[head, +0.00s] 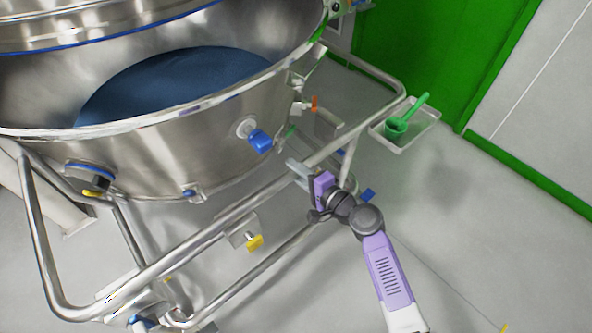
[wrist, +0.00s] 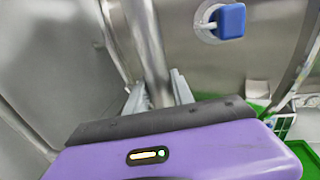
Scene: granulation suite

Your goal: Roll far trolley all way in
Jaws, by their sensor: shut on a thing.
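The trolley is a tubular steel frame (head: 205,221) carrying a large steel bowl (head: 190,140) with blue material (head: 165,88) inside. My gripper (head: 300,172) is shut on the trolley's front push rail, right of its middle. In the wrist view my gripper's grey fingers (wrist: 158,92) sit on either side of the rail (wrist: 148,45). A blue-capped port (head: 259,140) on the bowl also shows in the wrist view (wrist: 230,20). The bowl's upper rim lies below another steel vessel part (head: 95,30) with a blue seal line. The trolley's far side is hidden.
A grey tray (head: 408,137) with a green scoop (head: 397,126) sits at the trolley's right end. A green door or panel (head: 440,50) and a pale wall (head: 540,95) with green skirting stand behind. Grey floor is open at the lower right.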

